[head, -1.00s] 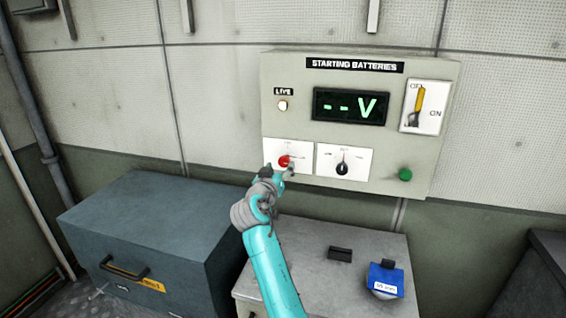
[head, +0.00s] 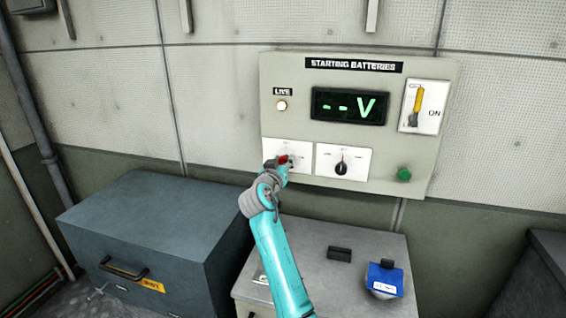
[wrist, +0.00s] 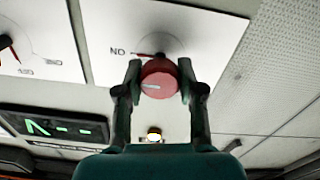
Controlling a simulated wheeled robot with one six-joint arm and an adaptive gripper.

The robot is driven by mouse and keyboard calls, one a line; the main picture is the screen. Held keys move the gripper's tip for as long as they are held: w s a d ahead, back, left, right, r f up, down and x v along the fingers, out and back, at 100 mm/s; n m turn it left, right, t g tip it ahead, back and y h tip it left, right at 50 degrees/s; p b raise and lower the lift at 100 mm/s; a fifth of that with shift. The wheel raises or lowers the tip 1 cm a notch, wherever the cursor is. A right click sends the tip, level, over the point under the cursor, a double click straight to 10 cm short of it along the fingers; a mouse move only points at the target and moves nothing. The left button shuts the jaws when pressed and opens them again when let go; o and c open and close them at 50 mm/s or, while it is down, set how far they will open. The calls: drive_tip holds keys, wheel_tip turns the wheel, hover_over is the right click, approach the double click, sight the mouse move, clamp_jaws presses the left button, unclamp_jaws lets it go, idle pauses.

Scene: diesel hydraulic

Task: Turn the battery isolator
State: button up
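The battery panel (head: 300,75), headed STARTING BATTERIES, hangs on the wall. The red rotary knob (wrist: 160,80), which I take for the isolator, sits on a white plate at its lower left. In the head view the knob (head: 283,159) is partly hidden by my gripper (head: 279,162). In the wrist view, which is upside down, my gripper (wrist: 160,72) has one finger on each side of the knob, seeming to touch both sides. A light mark on the knob lies near-level. A small red line on the plate is beside the ON label.
A black rotary knob (head: 341,168) is just right, with a green button (head: 404,174) and a yellow-handled lever switch (head: 417,105) further right. The display (head: 349,106) reads "--V"; the LIVE lamp (head: 282,105) looks lit. A blue-grey chest (head: 140,225) and grey cabinet (head: 330,285) stand below.

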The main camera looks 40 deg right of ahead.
drive_tip(key=shift+n, duration=0.3)
drive_tip(key=n, duration=0.3)
drive_tip(key=shift+n, duration=0.3)
drive_tip(key=n, duration=0.4)
drive_tip(key=shift+w+n, duration=0.1)
drive_tip(key=shift+n, duration=0.2)
drive_tip(key=n, duration=0.4)
drive_tip(key=shift+f, duration=0.1)
drive_tip(key=n, duration=0.5)
drive_tip(key=shift+a, duration=0.1)
drive_tip(key=o, duration=1.2)
drive_tip(key=shift+c, duration=0.2)
